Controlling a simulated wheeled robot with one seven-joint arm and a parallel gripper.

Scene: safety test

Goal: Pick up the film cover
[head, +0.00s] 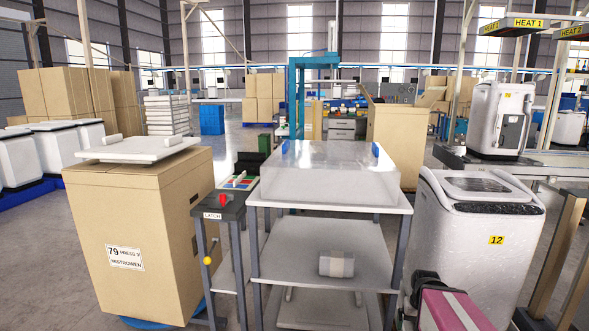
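A clear, box-shaped film cover (325,178) sits on the white top shelf of the grey-legged cart (262,190) in the middle of the head view. Its front face is see-through and its top looks glossy. A blue piece shows at each of its two upper ends. I cannot tell whether anything lies under it. No gripper fingers show in this view. A dark part and a magenta part with a pale stripe stand at the bottom edge, right of the cart; I cannot tell whether they are mine.
A white roll (336,264) lies on the cart's lower shelf. A dark panel labelled LATCH (232,206), with a red knob, adjoins the cart's left side. A large carton (150,225) bearing a white lid-like piece (138,149) stands left. A white washer marked 12 (478,245) stands close right.

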